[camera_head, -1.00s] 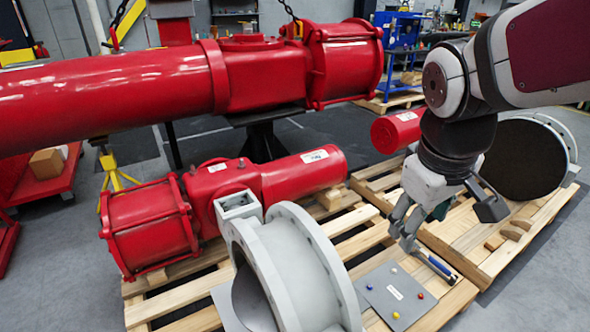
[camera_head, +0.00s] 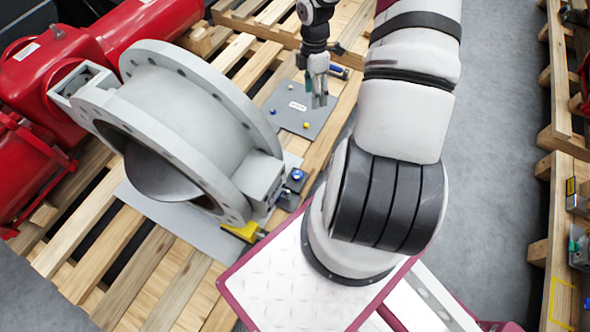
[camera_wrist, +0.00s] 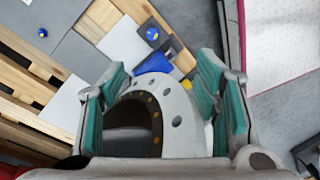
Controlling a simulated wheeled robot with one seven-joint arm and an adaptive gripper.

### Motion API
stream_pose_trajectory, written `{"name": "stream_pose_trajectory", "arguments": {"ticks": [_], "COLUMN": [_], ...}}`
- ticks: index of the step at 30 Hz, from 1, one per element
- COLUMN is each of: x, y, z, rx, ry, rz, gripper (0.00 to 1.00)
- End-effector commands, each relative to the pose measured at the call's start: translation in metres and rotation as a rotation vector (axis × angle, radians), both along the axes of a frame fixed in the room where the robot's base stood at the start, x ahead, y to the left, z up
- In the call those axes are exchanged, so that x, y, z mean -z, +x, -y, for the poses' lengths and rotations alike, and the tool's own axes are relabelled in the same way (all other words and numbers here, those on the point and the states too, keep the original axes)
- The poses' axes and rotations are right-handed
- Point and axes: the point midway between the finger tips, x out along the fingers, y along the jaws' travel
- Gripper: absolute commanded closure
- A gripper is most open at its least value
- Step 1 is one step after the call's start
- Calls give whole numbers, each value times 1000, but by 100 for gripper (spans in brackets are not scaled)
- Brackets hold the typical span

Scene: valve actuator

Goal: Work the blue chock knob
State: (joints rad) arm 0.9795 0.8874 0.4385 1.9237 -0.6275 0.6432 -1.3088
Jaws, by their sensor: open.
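A blue knob (camera_head: 297,174) sits on a small dark block beside the foot of the grey flanged valve body (camera_head: 190,95) in the head view. A blue knob on a dark patch (camera_wrist: 153,33) shows at the upper middle of the wrist view; it looks like the same one. My gripper (camera_head: 318,101) hangs over the grey plate with small coloured knobs, apart from the blue knob by the valve. In the wrist view my gripper (camera_wrist: 162,72) is open and empty, its teal pads spread wide, with the valve flange (camera_wrist: 170,115) showing between and beyond them.
The grey plate (camera_head: 290,92) carries a label and small blue and yellow knobs. A blue-handled tool (camera_head: 339,71) lies near it. A yellow piece (camera_head: 243,232) lies at the valve's foot. Red actuator parts (camera_head: 45,70) stand at left, on slatted wooden pallets (camera_head: 85,215).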

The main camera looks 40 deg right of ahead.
Motion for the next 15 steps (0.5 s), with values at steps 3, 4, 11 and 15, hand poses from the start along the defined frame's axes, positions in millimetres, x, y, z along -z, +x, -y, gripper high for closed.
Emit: {"name": "stream_pose_trajectory", "arguments": {"ticks": [3, 4, 11, 15], "x": [82, 99, 211, 248], "y": [-6, -8, -17, -20], "z": [5, 5, -2, -8], "rx": [-65, -82, -186, -219], "ry": [102, 125, 266, 307], "rz": [28, 39, 152, 207], "gripper": [43, 43, 43, 43]}}
